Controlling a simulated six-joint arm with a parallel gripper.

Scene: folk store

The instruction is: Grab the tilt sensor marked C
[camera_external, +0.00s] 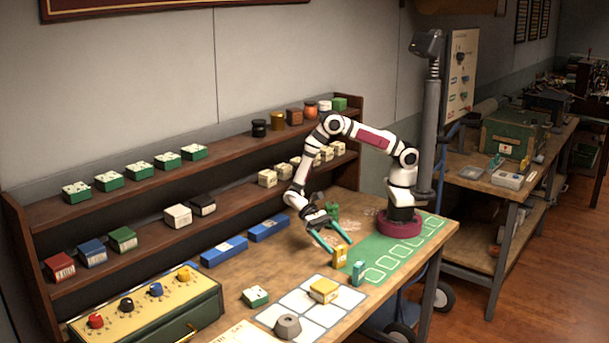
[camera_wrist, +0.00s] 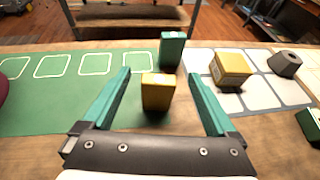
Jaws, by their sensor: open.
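I cannot read a letter C on any part, so I cannot tell which one is the tilt sensor marked C. A small upright yellow block (camera_external: 340,256) stands on the bench by the green mat. In the wrist view this yellow block (camera_wrist: 157,92) lies between the lines of my two teal fingers. My gripper (camera_external: 338,244) is open and empty, pointing down toward it; its fingers also show in the wrist view (camera_wrist: 160,74). A dark green upright block (camera_wrist: 172,48) stands just beyond the yellow one, and also shows in the external view (camera_external: 358,273).
A white-squared mat (camera_external: 300,301) holds a yellow box (camera_external: 323,290) and a grey hexagonal part (camera_external: 288,326). A green-and-white block (camera_external: 255,297) sits beside it. Blue boxes (camera_external: 224,250) lie along the shelf foot. A yellow button panel (camera_external: 150,300) stands front left.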

